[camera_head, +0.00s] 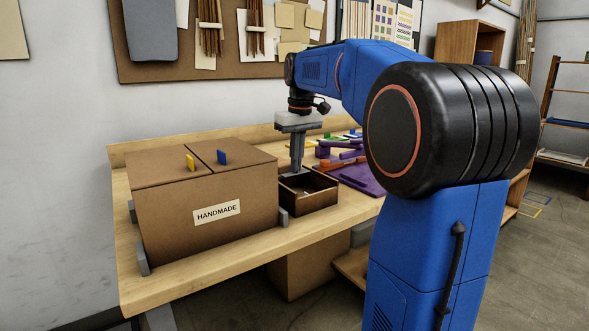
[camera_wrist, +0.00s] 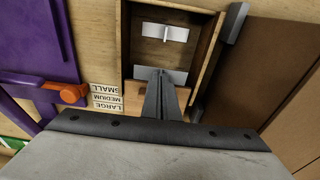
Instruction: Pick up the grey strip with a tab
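Two pale grey strips lie in view in a small open wooden box. The far strip (camera_wrist: 175,34) has a small upright tab at its middle. The near strip (camera_wrist: 146,73) lies across the box under my fingers, which hide its middle, so I cannot see a tab on it. My gripper (camera_wrist: 163,73) points down into the box, its two fingers close together at the near strip. Whether they are closed on a tab is hidden. In the head view my gripper (camera_head: 297,170) reaches down into the box, with the strips mostly hidden by the box wall.
The wooden box (camera_head: 310,202) stands beside a large brown box (camera_head: 170,225) labelled HANDMADE, with yellow and blue tabs on its lid. A purple board (camera_head: 365,180) with purple and orange parts lies to the right. Labels SMALL, MEDIUM, LARGE (camera_wrist: 106,97) lie beside the wooden box.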

